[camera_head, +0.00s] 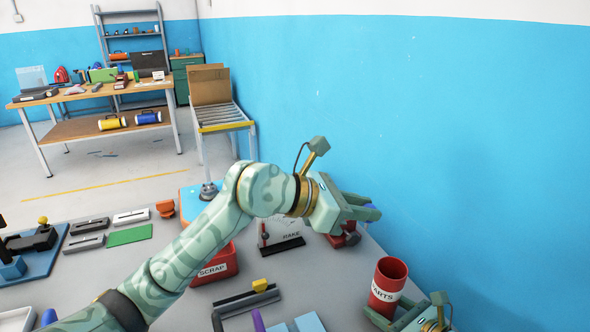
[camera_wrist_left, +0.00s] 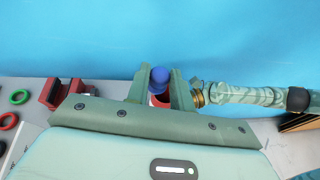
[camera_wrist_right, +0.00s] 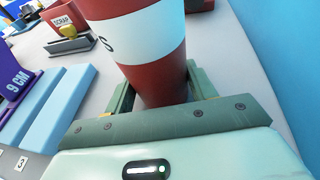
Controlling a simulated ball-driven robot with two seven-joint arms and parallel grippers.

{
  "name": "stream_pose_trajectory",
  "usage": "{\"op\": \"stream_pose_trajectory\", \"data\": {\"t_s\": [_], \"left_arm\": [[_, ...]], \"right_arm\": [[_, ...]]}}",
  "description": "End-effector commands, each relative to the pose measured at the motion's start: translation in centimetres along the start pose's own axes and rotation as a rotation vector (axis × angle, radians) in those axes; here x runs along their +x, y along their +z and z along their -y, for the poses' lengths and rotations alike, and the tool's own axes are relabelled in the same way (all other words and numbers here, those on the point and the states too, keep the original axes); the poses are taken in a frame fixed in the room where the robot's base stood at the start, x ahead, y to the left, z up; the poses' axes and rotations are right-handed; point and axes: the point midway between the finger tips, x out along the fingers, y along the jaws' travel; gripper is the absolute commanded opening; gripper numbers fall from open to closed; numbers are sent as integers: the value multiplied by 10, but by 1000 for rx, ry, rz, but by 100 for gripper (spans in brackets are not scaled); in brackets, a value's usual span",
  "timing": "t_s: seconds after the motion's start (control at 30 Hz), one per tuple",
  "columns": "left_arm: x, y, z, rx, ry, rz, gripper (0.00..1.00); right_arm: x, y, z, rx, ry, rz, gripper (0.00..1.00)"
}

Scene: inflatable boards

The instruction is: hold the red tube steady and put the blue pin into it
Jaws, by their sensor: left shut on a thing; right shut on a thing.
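My left gripper (camera_head: 370,206) is shut on the blue pin (camera_wrist_left: 160,77), high near the blue wall. In the head view only a little of the blue pin (camera_head: 373,213) shows past the fingers. The red tube (camera_head: 388,284), with a white band lettered "PARTS", stands upright at the lower right, with its open top facing up. My right gripper (camera_wrist_right: 155,100) is shut on the red tube (camera_wrist_right: 160,75) low on its body. In the head view the pin is above the tube's mouth and apart from it. In the left wrist view, red shows just below the pin.
A red bin marked "SCRAP" (camera_head: 216,268) stands partly behind my left arm. A red block (camera_head: 346,236) sits below my left gripper. A green mat (camera_head: 130,235) and grey blocks lie at the left. The blue wall borders the bench on the right.

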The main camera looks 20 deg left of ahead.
Motion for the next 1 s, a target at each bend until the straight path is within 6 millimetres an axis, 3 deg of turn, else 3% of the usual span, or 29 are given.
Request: {"op": "stream_pose_trajectory", "data": {"t_s": [0.1, 0.23, 0.47, 1.0], "left_arm": [[36, -2, 18, -2, -6, 2, 2], [56, -2, 30, 2, -7, 2, 2], [65, -13, 34, 1, -9, -1, 2], [84, -63, 35, 1, -8, 1, 2]], "right_arm": [[0, -1, 0, 0, 0, -2, 43], [0, -1, 0, 0, 0, -2, 43], [0, -1, 0, 0, 0, -2, 43], [0, -1, 0, 0, 0, -2, 43]]}}
